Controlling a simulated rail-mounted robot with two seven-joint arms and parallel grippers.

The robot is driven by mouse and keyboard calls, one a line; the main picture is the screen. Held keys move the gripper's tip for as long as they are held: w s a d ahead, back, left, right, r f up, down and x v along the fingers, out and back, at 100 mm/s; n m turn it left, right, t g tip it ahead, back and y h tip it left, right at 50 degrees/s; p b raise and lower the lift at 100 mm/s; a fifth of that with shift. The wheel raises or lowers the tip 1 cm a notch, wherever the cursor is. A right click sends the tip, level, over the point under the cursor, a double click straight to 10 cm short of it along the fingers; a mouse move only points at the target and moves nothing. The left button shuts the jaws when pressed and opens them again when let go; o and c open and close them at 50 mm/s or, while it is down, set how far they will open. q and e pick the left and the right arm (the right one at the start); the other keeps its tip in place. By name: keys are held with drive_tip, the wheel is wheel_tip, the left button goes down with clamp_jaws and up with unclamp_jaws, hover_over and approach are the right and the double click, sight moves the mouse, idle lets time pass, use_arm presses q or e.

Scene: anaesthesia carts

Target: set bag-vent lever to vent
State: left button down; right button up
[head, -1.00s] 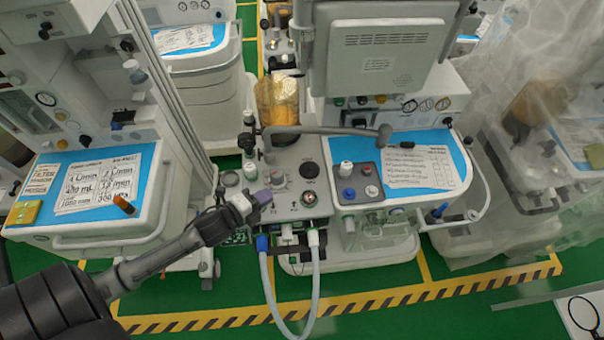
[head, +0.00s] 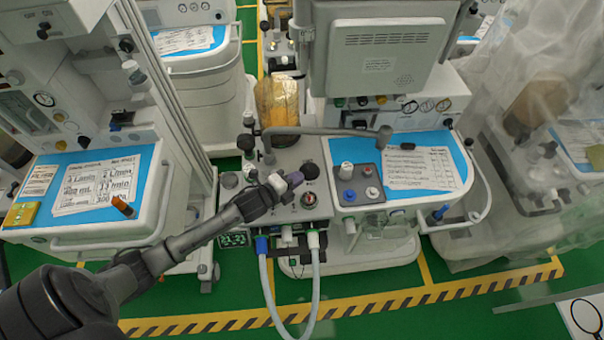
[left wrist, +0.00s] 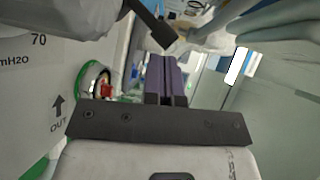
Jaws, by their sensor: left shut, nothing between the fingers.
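My left gripper (head: 294,179) is over the top panel of the middle machine (head: 285,210), in the head view. Its purple fingers (left wrist: 168,80) are closed together with nothing between them. In the left wrist view a dark flat bar (left wrist: 152,25) sticks out from a pale rounded body close beyond the fingertips. It looks like the bag-vent lever, but I cannot tell whether the fingers touch it. In the head view my gripper covers the panel's lever area, so the lever's setting cannot be read. My right gripper is in neither view.
A black round knob (head: 310,170) and a red-centred dial (head: 308,199) sit close to my gripper. A grey bent arm (head: 330,131) crosses above the panel. Hoses (head: 316,285) hang in front. A block with several knobs (head: 357,184) stands to the right.

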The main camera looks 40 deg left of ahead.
sight(311, 168)
use_arm(q)
drive_tip(key=shift+w+d+r, duration=0.1)
drive_tip(key=shift+w+d, duration=0.05)
drive_tip(key=shift+w, duration=1)
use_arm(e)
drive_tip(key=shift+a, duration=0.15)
